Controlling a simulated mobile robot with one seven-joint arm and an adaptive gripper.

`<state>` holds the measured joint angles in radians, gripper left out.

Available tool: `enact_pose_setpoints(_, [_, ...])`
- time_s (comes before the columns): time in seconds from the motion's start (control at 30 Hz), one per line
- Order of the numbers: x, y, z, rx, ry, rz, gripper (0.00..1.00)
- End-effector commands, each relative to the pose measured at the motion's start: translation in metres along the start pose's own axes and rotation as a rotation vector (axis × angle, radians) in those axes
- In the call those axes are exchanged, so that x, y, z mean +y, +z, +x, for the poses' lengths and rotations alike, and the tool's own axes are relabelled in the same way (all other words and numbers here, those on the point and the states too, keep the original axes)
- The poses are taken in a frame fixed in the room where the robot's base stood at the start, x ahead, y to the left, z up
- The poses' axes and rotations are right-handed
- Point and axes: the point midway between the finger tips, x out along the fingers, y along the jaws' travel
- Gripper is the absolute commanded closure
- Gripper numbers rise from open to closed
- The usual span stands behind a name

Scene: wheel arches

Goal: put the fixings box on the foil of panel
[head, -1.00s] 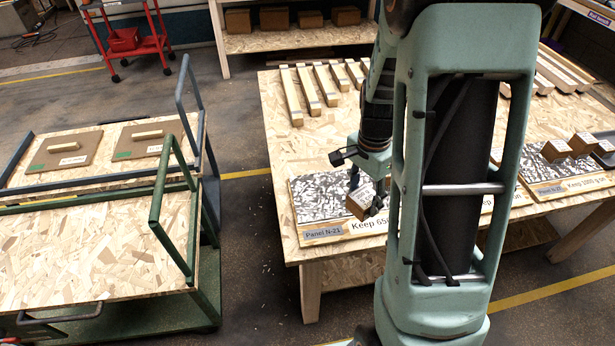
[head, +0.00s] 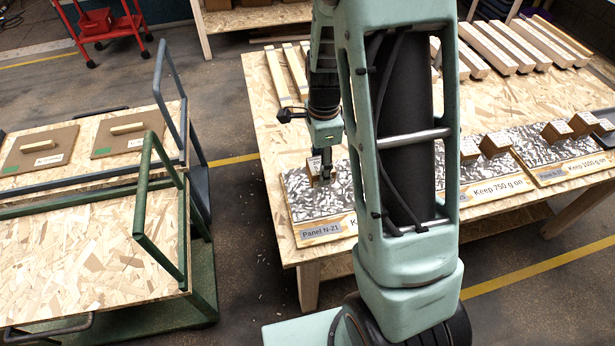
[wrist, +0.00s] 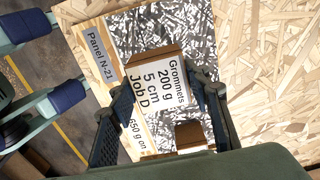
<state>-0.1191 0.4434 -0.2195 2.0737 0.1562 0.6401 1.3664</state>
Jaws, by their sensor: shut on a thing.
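My gripper (head: 325,176) is over the foil of panel N-21 (head: 303,203). In the wrist view its two dark fingers (wrist: 160,104) are shut on a brown fixings box (wrist: 158,55) with a white label reading Grommets, 200 g, 5 cm, Job D. The silver-and-dark foil (wrist: 165,25) shows behind the held box. I cannot tell whether the box touches the foil. A second, smaller-looking brown box (wrist: 189,134) shows below the held one, partly hidden by my gripper. My arm hides the right part of the panel in the head view.
More foil panels with brown boxes (head: 495,144) stand to the right, one marked Keep 750 g on. Wooden battens (head: 490,52) lie at the table's back. Trolleys with a green frame (head: 150,240) and a blue-grey frame (head: 165,90) stand left of the table.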

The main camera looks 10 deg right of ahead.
Motion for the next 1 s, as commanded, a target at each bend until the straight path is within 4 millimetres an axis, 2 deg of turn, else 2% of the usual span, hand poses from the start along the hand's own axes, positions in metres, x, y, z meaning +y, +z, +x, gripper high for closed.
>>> enact_pose_setpoints(0.1, [-0.007,0.014,0.019,0.000,0.003,-0.001,0.85])
enact_pose_setpoints(0.2, [-0.013,0.021,0.029,0.000,0.001,-0.002,0.85])
enact_pose_setpoints(0.47, [-0.018,0.030,0.043,0.000,0.001,-0.001,0.85])
enact_pose_setpoints(0.63, [-0.017,0.028,0.067,0.000,0.003,0.001,0.85])
enact_pose_setpoints(1.0, [-0.018,0.029,0.074,0.000,-0.001,-0.001,0.85])
